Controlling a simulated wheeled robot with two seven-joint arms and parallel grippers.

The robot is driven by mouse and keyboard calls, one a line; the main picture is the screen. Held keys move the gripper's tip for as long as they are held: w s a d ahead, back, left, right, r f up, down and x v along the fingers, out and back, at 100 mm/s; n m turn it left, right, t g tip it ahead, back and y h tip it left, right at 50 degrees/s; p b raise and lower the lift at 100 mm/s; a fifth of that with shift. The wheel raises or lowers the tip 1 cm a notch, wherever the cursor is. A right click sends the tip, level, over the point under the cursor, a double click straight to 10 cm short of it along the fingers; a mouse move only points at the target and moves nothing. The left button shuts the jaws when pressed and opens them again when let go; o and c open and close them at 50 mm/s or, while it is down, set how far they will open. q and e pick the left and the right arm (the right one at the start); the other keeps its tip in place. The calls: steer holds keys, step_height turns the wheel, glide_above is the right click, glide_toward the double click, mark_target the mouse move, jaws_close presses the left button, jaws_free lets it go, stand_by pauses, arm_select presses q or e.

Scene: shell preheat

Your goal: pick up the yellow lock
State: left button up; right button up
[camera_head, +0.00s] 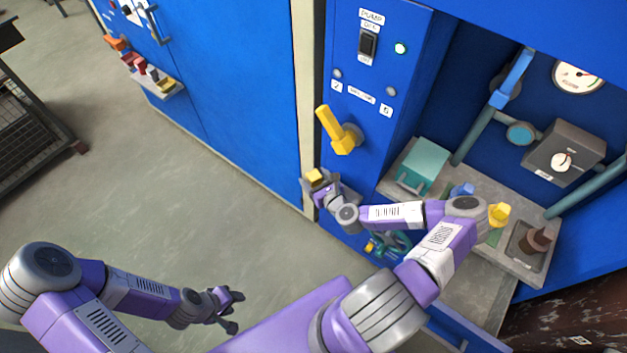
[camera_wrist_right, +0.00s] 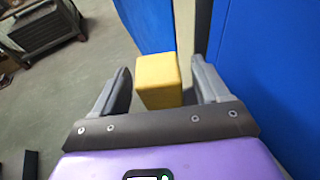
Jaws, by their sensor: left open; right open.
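A yellow block (camera_head: 315,175), which looks like the yellow lock, is at my right gripper (camera_head: 317,186) by the pale post. In the right wrist view the yellow block (camera_wrist_right: 158,80) stands between the two grey fingers of my right gripper (camera_wrist_right: 160,90), with gaps on both sides. The right gripper is open around it, not clamped. What supports the block is hidden. My left gripper (camera_head: 235,311) is open and empty, low over the floor.
A yellow handle (camera_head: 338,130) sticks out from the blue pump panel (camera_head: 410,60). A grey counter (camera_head: 480,265) at right carries a teal box (camera_head: 424,166) and a yellow item (camera_head: 498,214). A small wall shelf (camera_head: 165,88) holds several coloured pieces.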

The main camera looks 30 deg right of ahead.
steer(key=shift+x, duration=1.2)
steer(key=shift+r, duration=0.1)
steer(key=c, duration=1.2)
